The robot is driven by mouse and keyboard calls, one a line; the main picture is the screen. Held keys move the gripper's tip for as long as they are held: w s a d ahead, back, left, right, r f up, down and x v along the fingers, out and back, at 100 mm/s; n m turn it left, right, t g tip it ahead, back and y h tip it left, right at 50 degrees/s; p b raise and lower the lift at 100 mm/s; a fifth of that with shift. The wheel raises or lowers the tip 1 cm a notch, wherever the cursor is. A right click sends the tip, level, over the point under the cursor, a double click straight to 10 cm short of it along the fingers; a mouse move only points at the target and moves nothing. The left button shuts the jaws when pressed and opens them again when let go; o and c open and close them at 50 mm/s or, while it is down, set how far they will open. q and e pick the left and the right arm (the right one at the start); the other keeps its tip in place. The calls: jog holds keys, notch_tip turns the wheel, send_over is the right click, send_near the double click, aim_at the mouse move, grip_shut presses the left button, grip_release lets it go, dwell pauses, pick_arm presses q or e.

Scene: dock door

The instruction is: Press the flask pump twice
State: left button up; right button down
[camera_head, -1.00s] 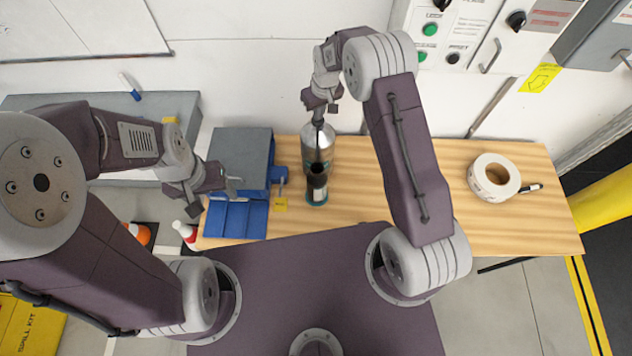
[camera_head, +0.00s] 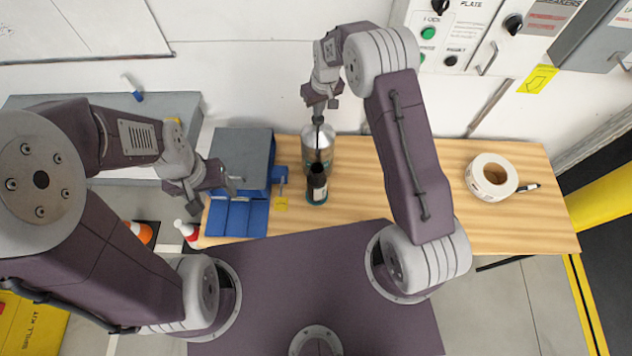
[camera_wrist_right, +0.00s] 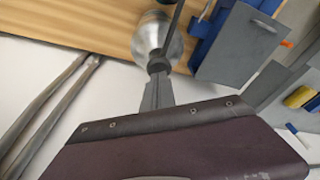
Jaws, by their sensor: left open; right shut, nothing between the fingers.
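A silver metal flask (camera_head: 318,143) stands upright on the wooden bench, and its body also shows in the right wrist view (camera_wrist_right: 148,38). Its dark pump top (camera_head: 318,119) is directly under my right gripper (camera_head: 319,108). The shut fingers of my right gripper (camera_wrist_right: 157,72) point down at the pump in the wrist view; I cannot tell whether they touch it. My left gripper (camera_head: 231,183) is open and empty, well left of the flask, over a blue case. The pump's stroke is hard to judge from here.
A dark bottle (camera_head: 317,184) with a teal base stands just in front of the flask. A blue and grey case (camera_head: 240,160) lies to the left. A tape roll (camera_head: 491,176) and a marker (camera_head: 528,188) lie at the right.

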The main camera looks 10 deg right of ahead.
aim_at(318, 118)
jog(key=shift+f+b, duration=1.05)
jog(key=shift+f, duration=0.5)
jog(key=shift+r, duration=0.1)
jog(key=shift+r+p, duration=1.15)
jog(key=shift+r, duration=0.35)
jog(key=shift+r, duration=0.1)
notch_tip(318, 118, up, 6)
jog(key=p, duration=0.4)
